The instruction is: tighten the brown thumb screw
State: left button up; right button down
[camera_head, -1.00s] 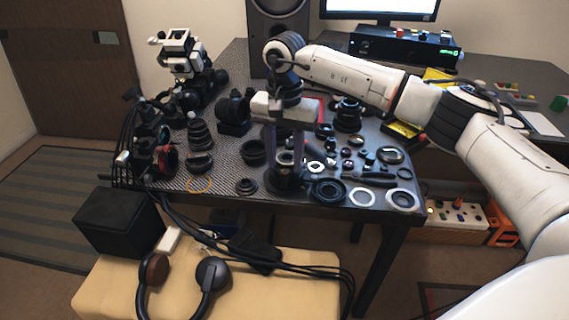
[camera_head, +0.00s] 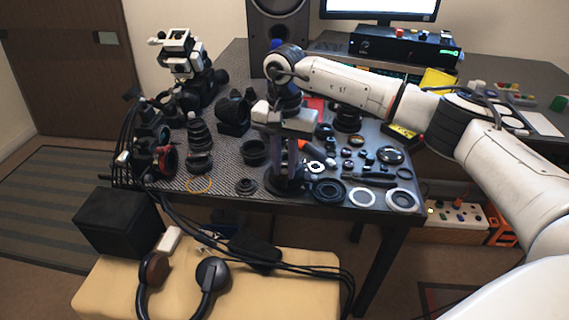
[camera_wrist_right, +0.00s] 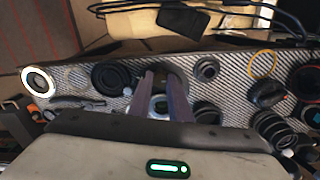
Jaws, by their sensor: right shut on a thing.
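My right gripper (camera_head: 287,180) points down at a dark round part (camera_head: 283,191) near the table's front edge. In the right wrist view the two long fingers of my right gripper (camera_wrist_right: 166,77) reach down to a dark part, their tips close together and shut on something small. The brown thumb screw is hidden at the fingertips; I cannot make out its colour or how far it is seated. A pale-rimmed ring (camera_wrist_right: 159,104) shows between the fingers in the wrist view. My left gripper is in neither view.
Lens rings and barrels crowd the patterned table mat (camera_head: 216,176). A black ring (camera_head: 328,190) and white-rimmed rings (camera_head: 402,199) lie right of the gripper. A stacked lens barrel (camera_head: 198,140) stands to the left. Cables and headphones (camera_head: 212,275) are on the bench in front.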

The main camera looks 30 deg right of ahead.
aim_at(284, 171)
jog(key=shift+r+m+p, duration=0.1)
jog(key=shift+m+p, duration=0.4)
jog(key=shift+m, duration=2.4)
jog(key=c, duration=1.6)
grip_release()
notch_tip(284, 171, up, 10)
jog(key=shift+r, duration=0.15)
